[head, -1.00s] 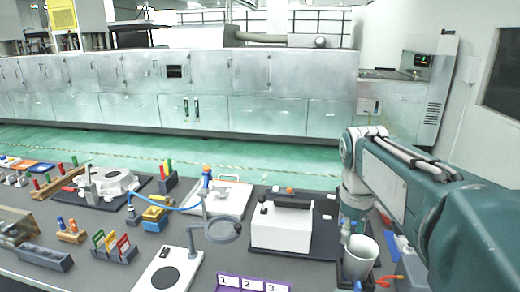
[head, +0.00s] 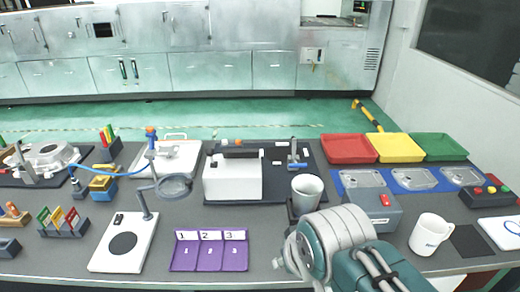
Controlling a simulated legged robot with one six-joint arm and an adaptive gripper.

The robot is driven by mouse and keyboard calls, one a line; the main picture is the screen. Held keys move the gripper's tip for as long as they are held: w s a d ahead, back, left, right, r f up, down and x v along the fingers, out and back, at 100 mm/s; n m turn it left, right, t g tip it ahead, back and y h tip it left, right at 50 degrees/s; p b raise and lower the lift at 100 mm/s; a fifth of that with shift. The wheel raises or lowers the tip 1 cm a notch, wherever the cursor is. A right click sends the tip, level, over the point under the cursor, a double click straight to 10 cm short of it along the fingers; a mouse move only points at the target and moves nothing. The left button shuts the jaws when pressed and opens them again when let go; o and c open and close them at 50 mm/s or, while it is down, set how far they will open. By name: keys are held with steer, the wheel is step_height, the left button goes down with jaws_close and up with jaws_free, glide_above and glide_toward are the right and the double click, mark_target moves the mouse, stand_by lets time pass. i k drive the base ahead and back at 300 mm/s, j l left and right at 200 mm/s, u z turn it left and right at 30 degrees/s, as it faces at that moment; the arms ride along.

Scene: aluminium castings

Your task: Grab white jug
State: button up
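A white jug (head: 430,233) with a handle and dark lettering on its side stands upright on the grey table at the right. My arm (head: 340,245) reaches in from the bottom of the head view, to the left of the jug and clear of it. My gripper cannot be made out in this view. A plain light-grey cup (head: 307,190) stands just behind my arm, near a dark holder.
Red (head: 348,149), yellow (head: 395,148) and green (head: 438,147) trays line the back right. A grey box with a red button (head: 370,212) stands left of the jug. A dark square pad (head: 473,240) lies right of it. A purple numbered tray (head: 210,252) lies front centre.

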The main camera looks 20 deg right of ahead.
mark_target(424, 243)
steer(key=z, duration=1.95)
steer(key=i+l, duration=0.15)
steer(key=l, duration=0.15)
steer(key=i+l+u, duration=0.15)
steer(key=l, duration=0.15)
steer(key=i+l, duration=0.15)
steer(key=l, duration=0.15)
steer(key=i+l+u, duration=0.15)
steer(key=l, duration=0.15)
